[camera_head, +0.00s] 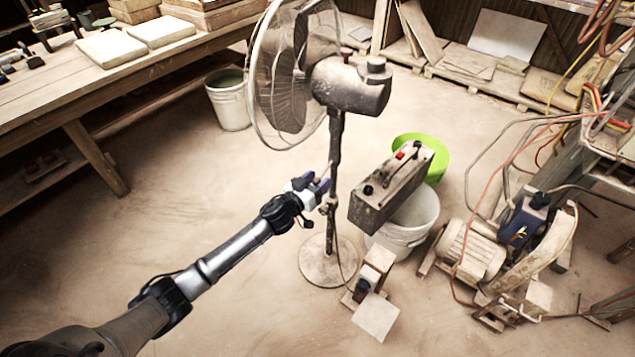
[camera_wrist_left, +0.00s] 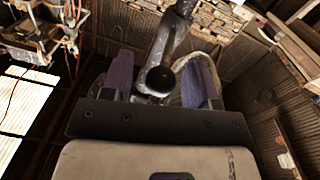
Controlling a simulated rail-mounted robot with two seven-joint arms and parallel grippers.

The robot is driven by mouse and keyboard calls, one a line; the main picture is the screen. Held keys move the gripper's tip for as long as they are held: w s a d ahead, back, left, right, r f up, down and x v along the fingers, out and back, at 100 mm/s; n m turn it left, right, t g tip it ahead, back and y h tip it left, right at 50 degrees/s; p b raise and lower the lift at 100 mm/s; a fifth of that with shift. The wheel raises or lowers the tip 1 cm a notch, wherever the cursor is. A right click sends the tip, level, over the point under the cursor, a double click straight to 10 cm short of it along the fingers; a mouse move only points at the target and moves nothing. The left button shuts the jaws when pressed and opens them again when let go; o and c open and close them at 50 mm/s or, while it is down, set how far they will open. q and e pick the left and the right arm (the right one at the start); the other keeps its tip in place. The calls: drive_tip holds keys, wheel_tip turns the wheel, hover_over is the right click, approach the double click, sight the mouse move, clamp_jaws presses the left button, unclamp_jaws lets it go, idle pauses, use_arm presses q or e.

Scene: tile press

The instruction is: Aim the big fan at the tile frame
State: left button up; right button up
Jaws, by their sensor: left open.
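The big fan stands upright on the floor, with its round cage (camera_head: 285,85), grey motor housing (camera_head: 350,85), thin pole and round base (camera_head: 318,268) showing. The cage faces left, toward the workbench side. My left gripper (camera_head: 322,186) is at the pole, below the motor housing. In the left wrist view its two purple fingers (camera_wrist_left: 161,82) are open, with the fan's dark pole and a round knob (camera_wrist_left: 160,79) showing between them. I cannot tell whether they touch. No tile frame is clearly identifiable; pale slabs (camera_head: 110,47) and wooden frames (camera_head: 215,12) lie on the bench.
The wooden workbench (camera_head: 60,95) runs along the left, with a bucket (camera_head: 229,103) beside it. Close right of the pole are a grey box (camera_head: 393,186), a white bucket (camera_head: 408,222) and a green tub (camera_head: 436,160). A motor (camera_head: 470,252) and hoses lie further right. The front-left floor is clear.

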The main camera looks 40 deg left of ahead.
use_arm(q)
drive_tip(key=shift+c, duration=0.3)
clamp_jaws()
idle(0.3)
